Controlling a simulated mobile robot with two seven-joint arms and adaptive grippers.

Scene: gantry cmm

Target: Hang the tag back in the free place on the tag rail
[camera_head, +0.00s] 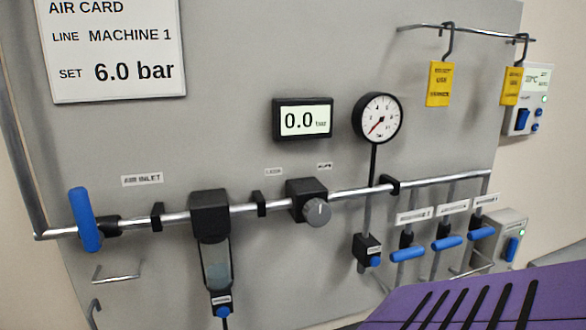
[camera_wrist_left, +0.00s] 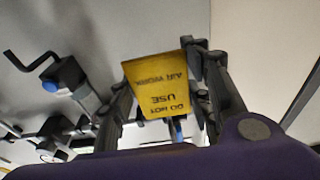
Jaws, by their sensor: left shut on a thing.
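In the left wrist view my left gripper (camera_wrist_left: 160,78) is shut on a yellow tag (camera_wrist_left: 158,92). The tag's printed face shows upside down, with the words DO NOT USE. The tag's hook cannot be made out. In the head view the tag rail (camera_head: 470,32) is a thin metal bar at the top right. One yellow tag (camera_head: 439,84) hangs near its middle and another yellow tag (camera_head: 511,86) near its right end. The left stretch of the rail is bare. My left gripper and its tag do not show in the head view. My right gripper is in neither view.
A round gauge (camera_head: 377,119) and a display reading 0.0 bar (camera_head: 303,120) are left of and below the rail. A pipe (camera_head: 340,194) with blue-handled valves crosses the panel. A white switch box (camera_head: 530,98) is behind the right tag. My purple arm part fills the lower right.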

